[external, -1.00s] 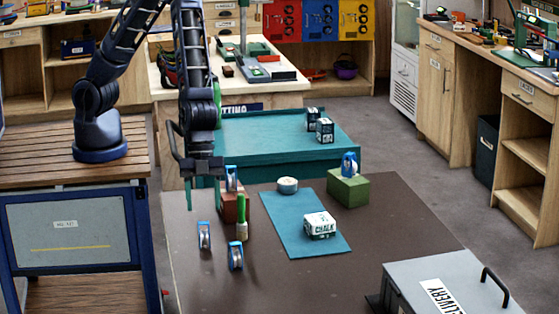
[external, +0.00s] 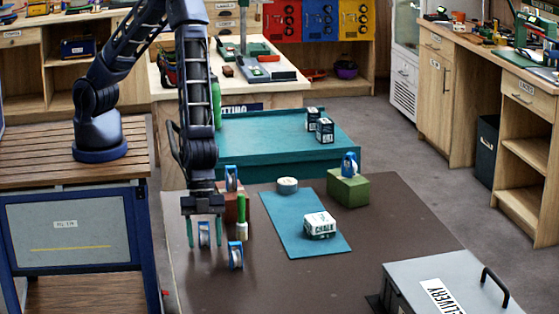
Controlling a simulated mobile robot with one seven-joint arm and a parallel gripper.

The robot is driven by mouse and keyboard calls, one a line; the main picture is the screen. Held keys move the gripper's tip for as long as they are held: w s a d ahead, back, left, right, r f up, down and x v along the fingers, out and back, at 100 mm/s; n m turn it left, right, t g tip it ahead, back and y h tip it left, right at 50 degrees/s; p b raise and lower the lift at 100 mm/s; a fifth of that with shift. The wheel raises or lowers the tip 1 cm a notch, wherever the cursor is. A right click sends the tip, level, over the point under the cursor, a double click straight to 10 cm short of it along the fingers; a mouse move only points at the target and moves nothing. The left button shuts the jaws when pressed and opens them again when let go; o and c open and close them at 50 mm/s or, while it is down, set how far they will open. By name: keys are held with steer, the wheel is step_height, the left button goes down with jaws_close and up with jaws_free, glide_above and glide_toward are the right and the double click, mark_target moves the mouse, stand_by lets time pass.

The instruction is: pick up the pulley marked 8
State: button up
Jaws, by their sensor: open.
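Several blue-and-white pulleys show in the external view, and I cannot read a number on any of them. One pulley (external: 204,234) stands at the left of the dark table. Another pulley (external: 236,256) stands a little nearer and to the right. A third pulley (external: 231,179) is on a reddish-brown block, and a fourth pulley (external: 349,164) is on a green block (external: 348,188). My gripper (external: 205,240) points down, open, with one finger on either side of the left pulley in the picture. I cannot tell whether the fingers touch it.
A green-and-white bottle-like item (external: 242,226) stands close to the right of my gripper. A white chalk box (external: 320,225) sits on a blue mat (external: 284,236), with a round white item (external: 288,186) behind. A grey delivery box (external: 440,285) is at front right.

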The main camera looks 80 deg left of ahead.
steer(key=shift+c, duration=0.2)
steer(key=c, duration=1.1)
steer(key=shift+o, duration=0.2)
